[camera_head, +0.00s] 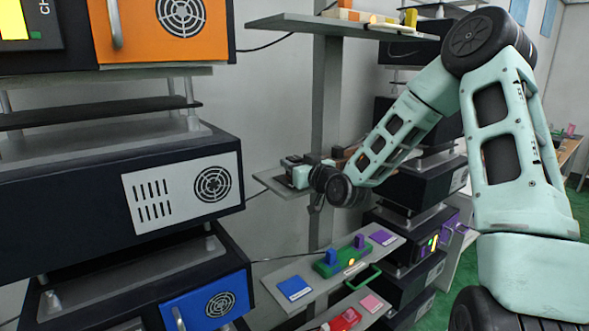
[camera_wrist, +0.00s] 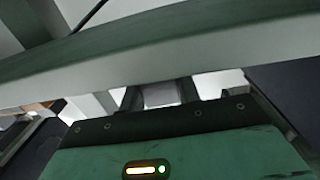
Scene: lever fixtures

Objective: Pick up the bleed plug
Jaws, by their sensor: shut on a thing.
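My gripper (camera_head: 297,172) is at the middle shelf, seen small and partly hidden by my own wrist in the head view. In the wrist view my gripper (camera_wrist: 161,95) has its two dark fingers on either side of a small pale grey piece, which I take to be the bleed plug (camera_wrist: 160,94). The gripper is shut on it. Most of the piece is hidden behind the gripper body, and its full shape cannot be told. I cannot make out the plug in the head view, nor whether it touches the shelf.
A shelf edge (camera_wrist: 160,62) crosses close above my fingers in the wrist view. An upper shelf (camera_head: 300,24) holds yellow and white blocks. A lower shelf (camera_head: 325,285) holds a green fixture (camera_head: 343,262) with blue and purple posts. Dark equipment racks (camera_head: 90,200) stand at the left.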

